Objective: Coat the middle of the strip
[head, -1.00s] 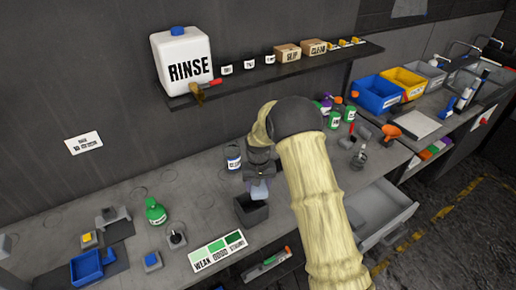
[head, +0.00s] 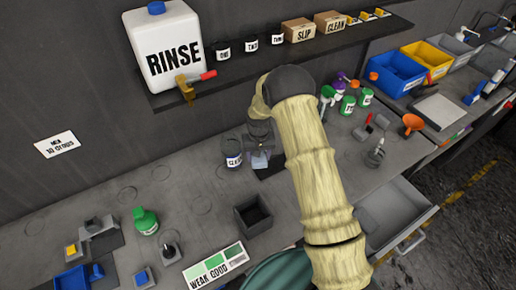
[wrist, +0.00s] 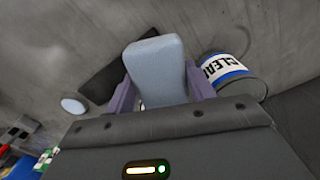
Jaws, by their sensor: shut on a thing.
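My gripper (head: 262,145) is shut on a pale blue-grey pad (head: 260,160). In the wrist view the pad (wrist: 157,70) stands out between the purple fingers (wrist: 160,95). A flat dark piece (head: 268,172) lies on the bench below and beside the pad; in the wrist view it (wrist: 105,75) is partly hidden behind the pad. It may be the strip, but I cannot tell for sure. I cannot tell whether the pad touches it. The white-and-blue labelled CLEAR jar (head: 233,155) stands close to the left of my gripper.
An open black box (head: 253,214) stands in front of my gripper. A green WEAK/GOOD colour card (head: 215,266) lies at the front. A green bottle (head: 146,221) stands left. A shelf (head: 300,62) with the RINSE jug (head: 165,47) hangs above. An open drawer (head: 400,215) juts out at right.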

